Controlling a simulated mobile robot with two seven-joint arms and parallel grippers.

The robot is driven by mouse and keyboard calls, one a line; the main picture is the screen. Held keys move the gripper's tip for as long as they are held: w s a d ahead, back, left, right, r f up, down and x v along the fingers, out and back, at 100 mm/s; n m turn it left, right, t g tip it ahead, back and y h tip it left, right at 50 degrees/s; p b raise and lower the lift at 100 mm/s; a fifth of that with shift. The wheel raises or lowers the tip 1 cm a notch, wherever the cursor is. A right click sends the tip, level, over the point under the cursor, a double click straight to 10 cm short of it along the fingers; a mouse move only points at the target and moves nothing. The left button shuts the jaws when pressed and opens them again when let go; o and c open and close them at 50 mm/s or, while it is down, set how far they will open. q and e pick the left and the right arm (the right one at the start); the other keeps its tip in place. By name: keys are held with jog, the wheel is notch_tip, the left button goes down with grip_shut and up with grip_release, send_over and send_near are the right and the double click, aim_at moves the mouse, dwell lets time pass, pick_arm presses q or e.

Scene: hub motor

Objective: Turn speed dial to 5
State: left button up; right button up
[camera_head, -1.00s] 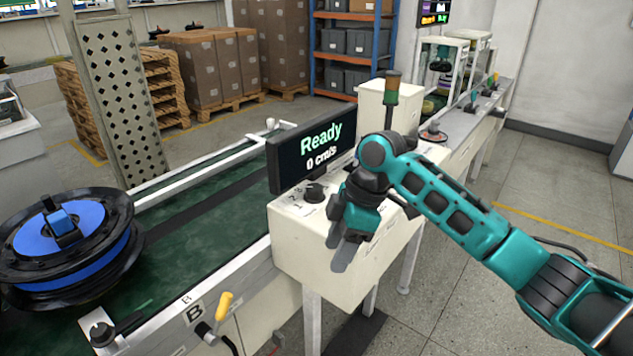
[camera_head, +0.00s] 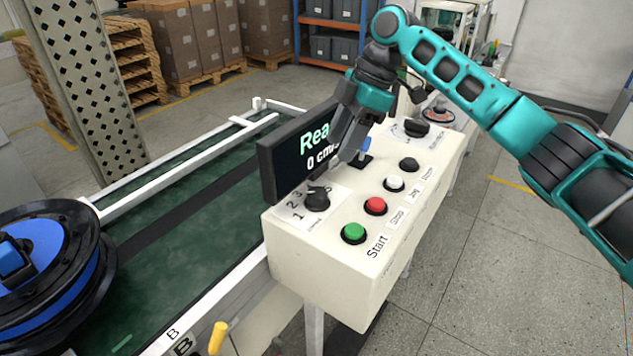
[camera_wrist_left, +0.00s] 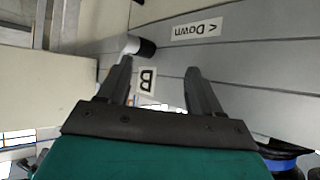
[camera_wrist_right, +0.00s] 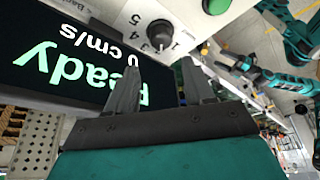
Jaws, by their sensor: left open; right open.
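The speed dial (camera_head: 316,199) is a black knob on top of the cream control box (camera_head: 330,250), with a printed number scale around it. It also shows in the right wrist view (camera_wrist_right: 160,32), ahead of the fingers. My right gripper (camera_head: 342,152) is open and empty above the box, in front of the display (camera_head: 285,165) and apart from the dial; its open fingers show in the right wrist view (camera_wrist_right: 158,85). The display reads "Ready" and "0 cm/s", partly hidden by my gripper. My left gripper (camera_wrist_left: 160,75) is open and empty in the left wrist view, out of the head view.
A green button (camera_head: 354,233), red button (camera_head: 376,206), white button (camera_head: 394,183) and black button (camera_head: 409,164) line the box's front. Another black knob (camera_head: 417,128) sits at its far end. A conveyor (camera_head: 180,215) with a blue-black reel (camera_head: 45,265) lies left.

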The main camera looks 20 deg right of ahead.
aim_at(319, 191)
jog(key=x, duration=1.1)
jog(key=shift+f, duration=0.3)
jog(key=c, duration=0.8)
